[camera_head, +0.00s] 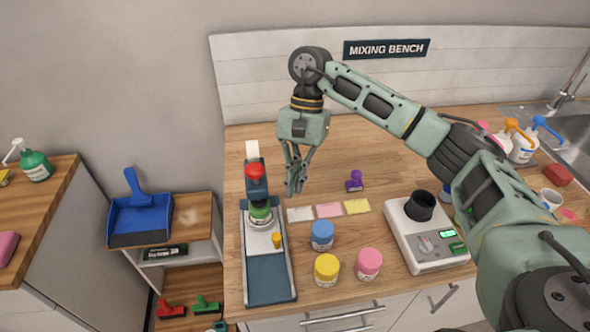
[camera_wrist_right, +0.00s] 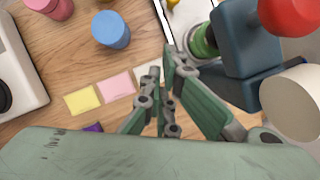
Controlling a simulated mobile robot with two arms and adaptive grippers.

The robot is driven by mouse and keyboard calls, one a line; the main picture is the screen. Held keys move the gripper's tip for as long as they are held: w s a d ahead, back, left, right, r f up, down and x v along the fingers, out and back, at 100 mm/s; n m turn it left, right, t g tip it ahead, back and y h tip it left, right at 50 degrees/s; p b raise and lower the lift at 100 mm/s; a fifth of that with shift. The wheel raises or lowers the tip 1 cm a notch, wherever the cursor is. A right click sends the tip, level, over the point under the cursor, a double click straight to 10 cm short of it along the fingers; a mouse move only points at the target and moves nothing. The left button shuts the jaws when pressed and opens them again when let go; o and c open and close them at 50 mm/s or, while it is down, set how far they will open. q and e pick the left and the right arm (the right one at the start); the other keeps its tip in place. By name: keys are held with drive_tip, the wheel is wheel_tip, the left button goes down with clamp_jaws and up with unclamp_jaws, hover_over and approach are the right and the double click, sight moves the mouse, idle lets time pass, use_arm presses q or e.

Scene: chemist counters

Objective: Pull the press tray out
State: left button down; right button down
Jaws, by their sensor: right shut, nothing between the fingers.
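The press stands at the left of the wooden counter, with a dark blue column (camera_head: 257,187) and a red knob (camera_head: 255,171) on top. Its long dark blue bed (camera_head: 270,281) has pale edges. A pale tray plate (camera_head: 259,243) lies in the bed, with a small yellow knob (camera_head: 276,240) at its front right. A green-banded jar (camera_head: 260,211) is under the press head; the wrist view shows its green part (camera_wrist_right: 201,40). My right gripper (camera_head: 291,194) is shut and empty, pointing down just right of the column. My left gripper is not in view.
Blue (camera_head: 322,235), yellow (camera_head: 326,269) and pink (camera_head: 368,263) jars stand right of the bed. Coloured cards (camera_head: 329,210) lie behind them. A purple stamp-like object (camera_head: 355,182) and a white scale (camera_head: 425,235) are farther right.

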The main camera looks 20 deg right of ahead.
sight(293, 279)
drive_tip(key=p+x, duration=0.1)
drive_tip(key=x, duration=0.4)
drive_tip(key=shift+a+f+p, duration=0.15)
drive_tip(key=shift+f+p, duration=0.15)
drive_tip(key=shift+p, duration=0.1)
drive_tip(key=s+a+p, duration=0.2)
drive_tip(key=shift+s+a, duration=0.1)
drive_tip(key=shift+s, duration=0.15)
drive_tip(key=shift+s+a+f, duration=0.1)
drive_tip(key=shift+s+a, duration=0.15)
drive_tip(key=shift+f, duration=0.1)
drive_tip(key=s+a+b, duration=0.1)
drive_tip(key=s, duration=0.2)
drive_tip(key=s+a+b, duration=0.1)
drive_tip(key=s+b, duration=0.1)
drive_tip(key=s, duration=0.1)
drive_tip(key=s+b, duration=0.1)
drive_tip(key=s, duration=0.2)
drive_tip(key=shift+s+a+f+b, duration=0.1)
drive_tip(key=shift+s+a+b, duration=0.25)
drive_tip(key=shift+s+a, duration=0.05)
drive_tip(key=shift+s, duration=0.2)
drive_tip(key=shift+a, duration=0.1)
